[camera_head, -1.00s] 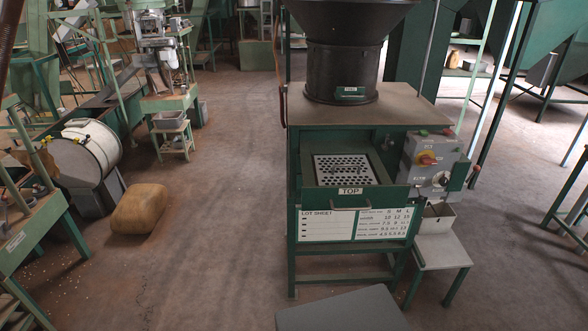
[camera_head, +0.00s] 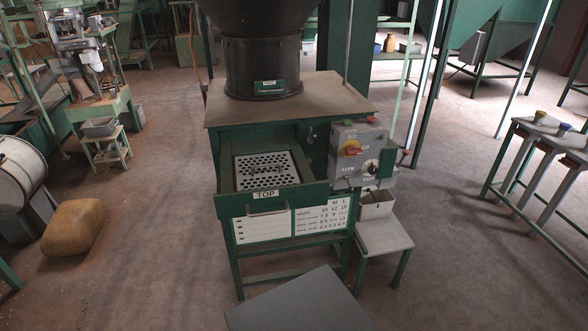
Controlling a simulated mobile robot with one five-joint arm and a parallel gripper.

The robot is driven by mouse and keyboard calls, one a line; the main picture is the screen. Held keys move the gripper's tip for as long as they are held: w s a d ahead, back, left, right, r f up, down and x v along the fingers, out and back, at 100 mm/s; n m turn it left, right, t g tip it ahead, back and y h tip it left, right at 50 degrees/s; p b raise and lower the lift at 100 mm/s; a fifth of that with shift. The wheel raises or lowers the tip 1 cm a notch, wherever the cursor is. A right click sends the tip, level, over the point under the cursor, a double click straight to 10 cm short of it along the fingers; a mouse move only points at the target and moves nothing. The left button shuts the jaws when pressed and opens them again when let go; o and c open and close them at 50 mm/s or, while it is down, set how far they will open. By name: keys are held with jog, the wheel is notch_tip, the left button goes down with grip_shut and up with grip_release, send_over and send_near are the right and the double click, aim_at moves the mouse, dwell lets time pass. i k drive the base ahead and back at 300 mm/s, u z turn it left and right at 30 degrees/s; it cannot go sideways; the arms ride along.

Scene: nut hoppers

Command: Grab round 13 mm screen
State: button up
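A light perforated screen (camera_head: 267,171) with rows of round dark holes lies in the green drawer marked TOP (camera_head: 265,196) of the green sorting machine. I cannot read its hole size. The drawer has a handle on its front, and a size chart with S, M, L columns (camera_head: 293,221) hangs below it. My gripper is not in view.
A control box (camera_head: 362,155) with a red-yellow knob is on the machine's right side. A small stand (camera_head: 384,236) with a bin is below it. A yellow sack (camera_head: 73,222) lies on the left floor. A bench (camera_head: 545,140) stands at the right.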

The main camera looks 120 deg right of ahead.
aim_at(266, 170)
jog(key=k, duration=0.35)
jog(key=z, duration=1.95)
jog(key=i, duration=0.5)
jog(key=u, duration=0.05)
